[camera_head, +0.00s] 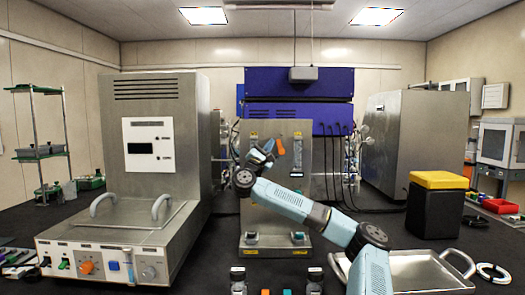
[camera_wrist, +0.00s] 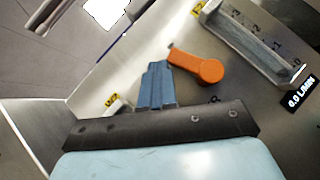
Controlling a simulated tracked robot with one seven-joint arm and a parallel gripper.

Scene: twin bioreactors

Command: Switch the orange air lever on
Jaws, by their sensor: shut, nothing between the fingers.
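The orange air lever (camera_wrist: 200,66) is on the metal panel in the wrist view. Its round hub is at the right and its arm points up and left. My gripper (camera_wrist: 157,68) is shut and empty, with its blue fingertips just left of the lever's free end. I cannot tell whether they touch. In the head view my gripper (camera_head: 270,147) is at the upper part of the central steel panel (camera_head: 262,215), and a bit of the orange lever (camera_head: 280,146) shows beside it.
A flow meter with a scale (camera_wrist: 245,42) is right of the lever. A yellow-topped black bin (camera_head: 436,205) and a steel tray (camera_head: 415,270) are at the right. A large steel unit with handles (camera_head: 110,235) stands at the left. Cables hang right of the panel.

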